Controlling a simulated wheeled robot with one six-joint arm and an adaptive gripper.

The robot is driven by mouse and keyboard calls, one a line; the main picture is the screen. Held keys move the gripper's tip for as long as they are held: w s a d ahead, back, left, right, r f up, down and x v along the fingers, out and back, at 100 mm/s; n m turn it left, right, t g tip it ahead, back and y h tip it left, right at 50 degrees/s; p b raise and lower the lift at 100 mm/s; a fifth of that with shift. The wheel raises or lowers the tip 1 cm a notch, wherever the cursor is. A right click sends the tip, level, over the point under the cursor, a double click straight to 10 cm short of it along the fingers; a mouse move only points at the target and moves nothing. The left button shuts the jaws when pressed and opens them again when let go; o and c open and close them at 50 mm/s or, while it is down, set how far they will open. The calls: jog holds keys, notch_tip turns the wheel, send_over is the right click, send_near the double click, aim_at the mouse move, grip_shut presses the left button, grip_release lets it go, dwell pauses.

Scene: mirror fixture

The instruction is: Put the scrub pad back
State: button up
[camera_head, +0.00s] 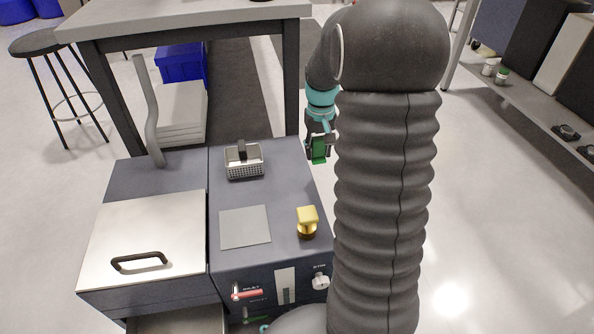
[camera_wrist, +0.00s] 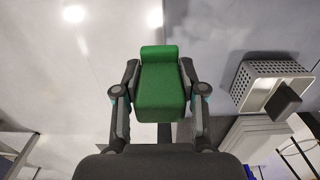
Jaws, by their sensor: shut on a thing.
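The scrub pad (camera_wrist: 162,85) looks like a green block with a raised lip at its far end in the wrist view. My gripper (camera_wrist: 159,78) is shut on it, with one finger along each side. In the head view my gripper (camera_head: 319,143) hangs in the air just right of the grey worktop, with the green pad (camera_head: 319,154) at its tips. A white perforated basket (camera_head: 244,171) stands on the worktop to the left of my gripper. It also shows at the right of the wrist view (camera_wrist: 262,72). A dark block-shaped thing (camera_wrist: 284,101) is in the basket.
A flat light-grey square (camera_head: 245,227) lies on the worktop (camera_head: 287,180). A yellow-topped piece (camera_head: 307,216) stands to its right. A metal lid with a handle (camera_head: 139,263) is at the left, near a grey upright pipe (camera_head: 148,110). A table (camera_head: 190,16) stands behind.

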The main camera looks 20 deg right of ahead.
send_over(297, 180)
notch_tip(297, 180, down, 3)
jog(key=shift+f, duration=0.2)
jog(key=shift+w+f+b, duration=0.1)
jog(key=shift+f+b, duration=0.35)
jog(key=shift+f, duration=1.55)
jog(key=shift+f, duration=0.15)
jog(key=o, duration=1.1)
